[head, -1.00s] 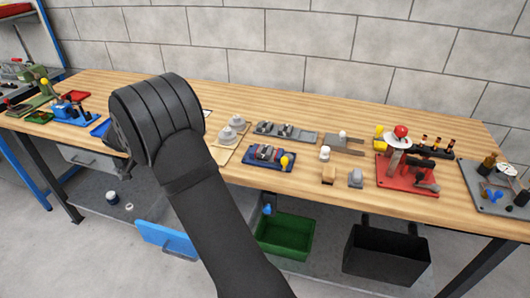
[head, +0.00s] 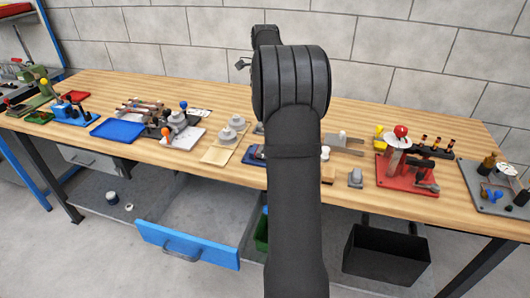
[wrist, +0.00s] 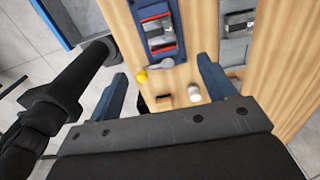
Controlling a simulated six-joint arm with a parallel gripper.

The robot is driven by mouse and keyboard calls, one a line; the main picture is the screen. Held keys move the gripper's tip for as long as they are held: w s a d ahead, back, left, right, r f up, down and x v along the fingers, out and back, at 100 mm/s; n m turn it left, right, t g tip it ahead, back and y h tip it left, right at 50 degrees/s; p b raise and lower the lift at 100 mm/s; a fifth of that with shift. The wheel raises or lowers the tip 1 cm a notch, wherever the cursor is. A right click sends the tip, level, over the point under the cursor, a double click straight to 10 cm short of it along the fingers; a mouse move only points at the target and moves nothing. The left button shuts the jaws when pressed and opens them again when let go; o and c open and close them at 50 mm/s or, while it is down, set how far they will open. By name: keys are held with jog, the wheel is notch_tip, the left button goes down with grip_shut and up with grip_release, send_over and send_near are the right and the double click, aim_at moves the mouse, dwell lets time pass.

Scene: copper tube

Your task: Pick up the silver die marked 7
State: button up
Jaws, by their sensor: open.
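No marking 7 can be read in either view, so I cannot tell which piece is the silver die. In the wrist view a blue-based fixture (wrist: 180,42) holds a dark and silver block (wrist: 156,29), and a grey fixture (wrist: 233,52) to its right holds another silvery block (wrist: 238,24). My gripper (wrist: 162,66) is open, its two blue fingers apart with nothing held, high above the bench. In the head view my arm hides most of these fixtures; a corner of the blue base (head: 251,153) shows beside it.
An open drawer with a blue front (head: 187,247) projects below. A brick wall stands behind.

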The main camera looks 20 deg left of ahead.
notch_tip(320, 180, down, 16)
jog(key=shift+s+r, duration=0.1)
jog(key=shift+s, duration=0.05)
jog(key=c, duration=1.3)
jog(key=shift+r, duration=0.1)
jog(key=shift+c, duration=0.5)
